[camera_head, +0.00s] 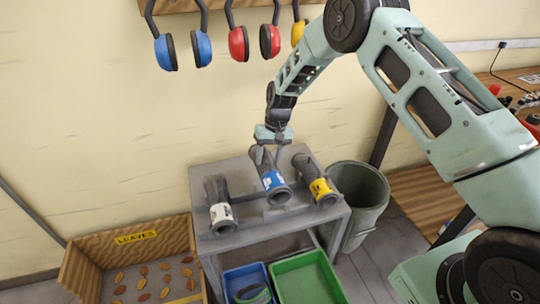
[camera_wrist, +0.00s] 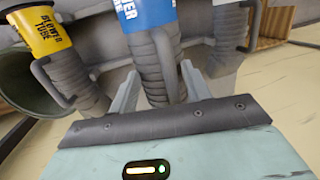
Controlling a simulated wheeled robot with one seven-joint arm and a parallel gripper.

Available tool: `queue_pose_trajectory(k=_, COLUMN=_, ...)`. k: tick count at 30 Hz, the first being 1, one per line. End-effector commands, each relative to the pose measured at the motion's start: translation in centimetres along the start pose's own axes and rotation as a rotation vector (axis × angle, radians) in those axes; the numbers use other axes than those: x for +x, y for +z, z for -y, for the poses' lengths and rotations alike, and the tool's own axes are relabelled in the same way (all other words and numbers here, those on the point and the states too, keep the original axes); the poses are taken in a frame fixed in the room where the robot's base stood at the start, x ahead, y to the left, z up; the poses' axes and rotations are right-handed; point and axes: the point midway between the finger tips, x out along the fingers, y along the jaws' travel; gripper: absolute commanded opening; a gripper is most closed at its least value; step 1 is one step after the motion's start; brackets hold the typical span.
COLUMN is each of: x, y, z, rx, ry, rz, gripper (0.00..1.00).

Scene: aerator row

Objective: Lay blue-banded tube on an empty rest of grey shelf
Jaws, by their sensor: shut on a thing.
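The blue-banded tube (camera_head: 272,180) is a dark ribbed tube on the grey shelf (camera_head: 243,180), between a white-banded tube (camera_head: 219,205) and a yellow-banded tube (camera_head: 315,181). My gripper (camera_head: 267,149) is above its back end, pointing down. In the wrist view the blue-banded tube (camera_wrist: 155,65) runs between the two fingers of my gripper (camera_wrist: 158,90), which are shut on its ribbed part. The yellow-banded tube (camera_wrist: 70,65) lies to its left there. Whether the held tube touches its rest is hidden.
A round grey-green bin (camera_head: 360,195) stands right of the shelf. A cardboard box marked LEAVES (camera_head: 135,238) is at the lower left. Blue (camera_head: 245,275) and green (camera_head: 308,278) trays sit below the shelf top. Ear muffs (camera_head: 200,48) hang on the wall above.

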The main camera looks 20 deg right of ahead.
Motion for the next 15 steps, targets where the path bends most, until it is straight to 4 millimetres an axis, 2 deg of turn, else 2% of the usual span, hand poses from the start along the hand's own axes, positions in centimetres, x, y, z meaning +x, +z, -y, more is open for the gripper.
queue_pose_trajectory(k=14, x=3.2, y=-0.3, z=-0.7, rx=0.000, ry=0.000, rz=-0.001, gripper=0.04)
queue_pose_trajectory(k=15, x=3.5, y=-0.3, z=-0.7, rx=0.000, ry=0.000, rz=-0.001, gripper=0.00)
